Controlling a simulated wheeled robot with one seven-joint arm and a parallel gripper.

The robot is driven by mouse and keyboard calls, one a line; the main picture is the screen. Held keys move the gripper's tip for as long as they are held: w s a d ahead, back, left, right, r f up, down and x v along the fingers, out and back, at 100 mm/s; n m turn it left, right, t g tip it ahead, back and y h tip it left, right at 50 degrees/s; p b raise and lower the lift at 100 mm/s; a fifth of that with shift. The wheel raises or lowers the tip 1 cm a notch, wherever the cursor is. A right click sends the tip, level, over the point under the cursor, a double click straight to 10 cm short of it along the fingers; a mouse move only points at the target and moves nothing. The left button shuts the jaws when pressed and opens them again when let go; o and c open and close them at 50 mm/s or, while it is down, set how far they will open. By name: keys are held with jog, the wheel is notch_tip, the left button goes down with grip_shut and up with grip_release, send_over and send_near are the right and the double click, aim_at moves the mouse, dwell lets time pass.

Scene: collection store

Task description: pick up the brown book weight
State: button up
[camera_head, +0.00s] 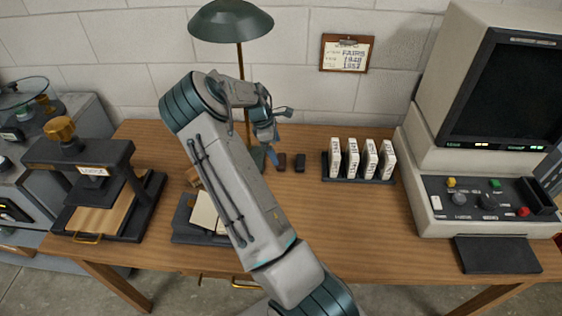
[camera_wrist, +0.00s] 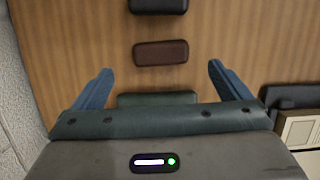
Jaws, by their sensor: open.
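The brown book weight (camera_wrist: 160,52) is a small rounded bar lying flat on the wooden table in the wrist view. It also shows in the head view (camera_head: 282,160), just right of my gripper (camera_head: 272,156). In the wrist view my gripper (camera_wrist: 160,72) is open, with blue fingers spread wider than the weight. The brown weight lies between the lines of the fingers, just beyond their tips, and nothing is held. A black weight (camera_wrist: 158,5) lies beyond it, cut by the frame edge. A dark green weight (camera_wrist: 158,98) lies nearer my palm, partly hidden by it.
A rack of white boxes (camera_head: 358,177) stands right of the weights. A green lamp (camera_head: 231,22) stands behind my arm near the wall. A dark cradle (camera_head: 186,233) with a pale book is in front, partly hidden. A press (camera_head: 80,160) is left, a reader machine (camera_head: 485,110) right.

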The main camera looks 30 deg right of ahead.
aim_at(281, 159)
jog(key=x, duration=0.5)
jog(key=shift+d+f+p, duration=0.1)
jog(key=shift+f+p, duration=0.25)
jog(key=c, duration=1.1)
jog(key=shift+c, duration=0.8)
jog(key=shift+r, duration=0.15)
